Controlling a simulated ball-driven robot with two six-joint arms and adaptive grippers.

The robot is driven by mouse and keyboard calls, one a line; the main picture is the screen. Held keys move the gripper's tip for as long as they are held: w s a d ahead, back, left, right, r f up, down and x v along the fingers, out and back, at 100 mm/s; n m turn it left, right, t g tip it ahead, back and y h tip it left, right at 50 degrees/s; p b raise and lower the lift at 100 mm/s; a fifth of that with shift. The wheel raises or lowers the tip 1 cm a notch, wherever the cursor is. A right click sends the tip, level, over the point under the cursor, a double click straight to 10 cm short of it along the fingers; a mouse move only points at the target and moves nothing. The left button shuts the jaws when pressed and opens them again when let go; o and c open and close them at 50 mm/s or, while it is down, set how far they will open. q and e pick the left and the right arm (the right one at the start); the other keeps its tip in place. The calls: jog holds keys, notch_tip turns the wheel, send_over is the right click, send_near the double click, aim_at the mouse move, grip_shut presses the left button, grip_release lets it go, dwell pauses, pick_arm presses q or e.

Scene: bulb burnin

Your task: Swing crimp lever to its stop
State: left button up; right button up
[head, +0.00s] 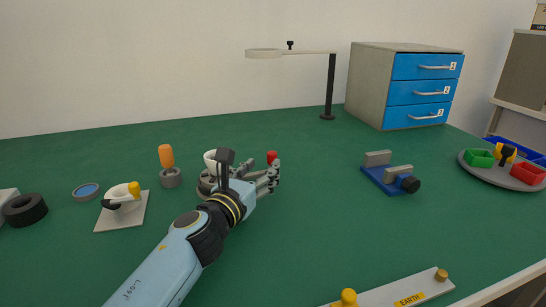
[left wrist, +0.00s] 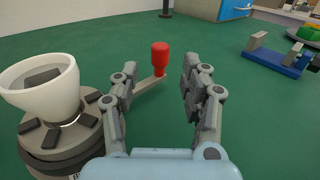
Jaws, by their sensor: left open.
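The crimp lever shows in the left wrist view as a flat bar (left wrist: 149,85) with an upright red knob (left wrist: 160,58) at its outer end. Its inner end is hidden behind a finger of my left gripper. To the left stands a dark round base (left wrist: 62,150) with black pads and a white cup (left wrist: 42,88) on top. My left gripper (left wrist: 160,82) is open, and the knob appears in the gap between its fingertips, a little beyond them. In the head view the red knob (head: 272,157) shows just behind the fingers of my left gripper (head: 273,174). My right gripper is not in view.
A blue vise-like fixture (head: 388,181) stands to the right, with free green table between. An orange-handled tool (head: 167,157) and a pale plate (head: 133,217) are left. A lamp (head: 331,88) and blue drawers (head: 420,92) stand behind. An EARTH bar (head: 385,296) lies in front.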

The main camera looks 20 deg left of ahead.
aim_at(270, 160)
pick_arm(q)
jog(key=w, duration=0.4)
jog(key=w+b, duration=0.1)
jog(key=w, duration=0.1)
jog(key=shift+w+d, duration=0.2)
jog(key=shift+d, duration=0.15)
